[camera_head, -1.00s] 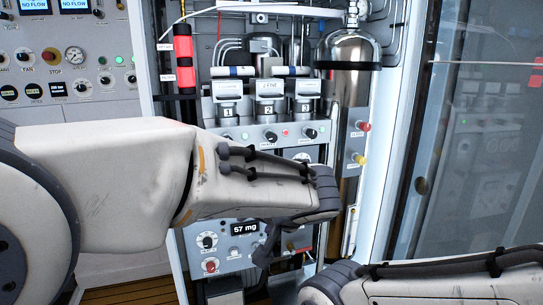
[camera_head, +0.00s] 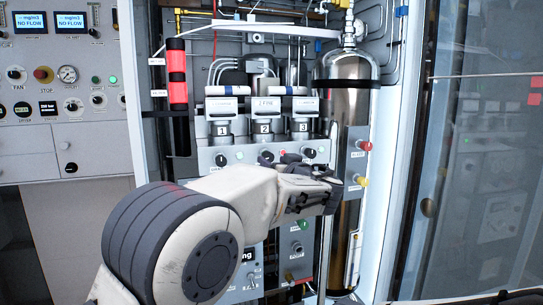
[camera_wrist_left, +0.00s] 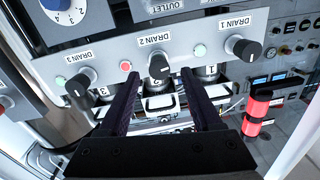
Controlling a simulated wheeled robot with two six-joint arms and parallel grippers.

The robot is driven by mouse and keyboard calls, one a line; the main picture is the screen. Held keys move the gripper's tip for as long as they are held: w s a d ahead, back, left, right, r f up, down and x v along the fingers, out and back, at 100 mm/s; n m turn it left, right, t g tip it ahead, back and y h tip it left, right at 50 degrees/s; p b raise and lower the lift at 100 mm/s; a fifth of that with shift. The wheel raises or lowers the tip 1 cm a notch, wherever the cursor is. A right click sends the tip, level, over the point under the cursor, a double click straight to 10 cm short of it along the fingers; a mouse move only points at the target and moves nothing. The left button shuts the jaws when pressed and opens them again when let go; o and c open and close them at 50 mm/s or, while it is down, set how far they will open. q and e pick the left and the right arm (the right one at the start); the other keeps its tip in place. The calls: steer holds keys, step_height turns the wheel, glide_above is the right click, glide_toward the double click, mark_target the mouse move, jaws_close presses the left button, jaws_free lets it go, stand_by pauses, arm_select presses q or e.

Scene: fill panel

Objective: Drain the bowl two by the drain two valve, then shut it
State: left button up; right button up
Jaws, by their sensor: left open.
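The drain two valve (camera_wrist_left: 158,65) is a black knob under its DRAIN 2 label in the left wrist view. It also shows in the head view (camera_head: 266,157), below the grey housing numbered 2 (camera_head: 264,127). My left gripper (camera_wrist_left: 160,73) is open, its two dark fingers on either side of the knob in the picture. I cannot tell whether they touch it. In the head view my left gripper (camera_head: 328,190) is in front of the panel, right of and below the knob row. The inside of bowl two is hidden. My right gripper is out of view.
The drain one knob (camera_wrist_left: 243,48) and drain three knob (camera_wrist_left: 80,82) flank the middle one. A red light (camera_wrist_left: 125,65) sits between drains two and three. A steel cylinder (camera_head: 345,105) and a glass door (camera_head: 485,190) stand to the right.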

mark_target(268, 157)
arm_select(q)
steer(key=shift+x, duration=1.25)
